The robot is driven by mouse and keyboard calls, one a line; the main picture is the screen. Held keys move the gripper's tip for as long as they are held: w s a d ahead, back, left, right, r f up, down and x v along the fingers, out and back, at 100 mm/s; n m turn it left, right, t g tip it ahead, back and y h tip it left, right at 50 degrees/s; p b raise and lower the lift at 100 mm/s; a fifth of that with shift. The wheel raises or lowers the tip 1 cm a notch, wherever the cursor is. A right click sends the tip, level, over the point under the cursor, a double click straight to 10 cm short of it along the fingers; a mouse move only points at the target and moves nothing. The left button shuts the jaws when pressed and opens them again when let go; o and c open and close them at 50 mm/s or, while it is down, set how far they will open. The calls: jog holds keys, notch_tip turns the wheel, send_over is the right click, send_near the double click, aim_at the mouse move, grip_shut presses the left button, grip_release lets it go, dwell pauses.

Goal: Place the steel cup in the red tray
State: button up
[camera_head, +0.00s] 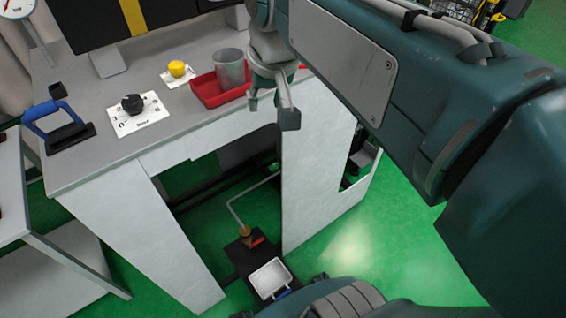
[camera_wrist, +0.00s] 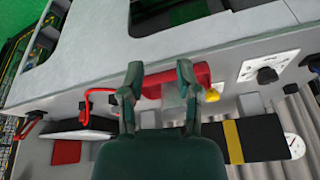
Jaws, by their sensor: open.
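The steel cup (camera_head: 230,66) is a grey cylinder and appears to stand upright inside the red tray (camera_head: 211,100) on the grey worktop. In the wrist view, the cup (camera_wrist: 171,98) shows as a grey shape between my fingers, with the red tray (camera_wrist: 203,74) beside it. My gripper (camera_head: 271,108) is open, with its fingers spread, in front and to the right of the cup in the head view. It also shows open in the wrist view (camera_wrist: 159,70). No contact between the fingers and the cup is visible. My gripper hides the tray's right part.
A yellow button (camera_head: 177,69) sits left of the tray. A black knob on a white dial plate (camera_head: 132,104) and a blue handle (camera_head: 47,118) are further left. A black panel with a yellow stripe (camera_head: 133,16) stands behind. Worktop in front of the tray is clear.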

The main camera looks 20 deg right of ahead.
jog(key=s+f+n+t, duration=0.1)
jog(key=s+f, duration=0.8)
jog(key=shift+s+a+f+t, duration=0.15)
jog(key=shift+a+f+t, duration=0.15)
jog(key=shift+f+t, duration=0.1)
dwell(0.5)
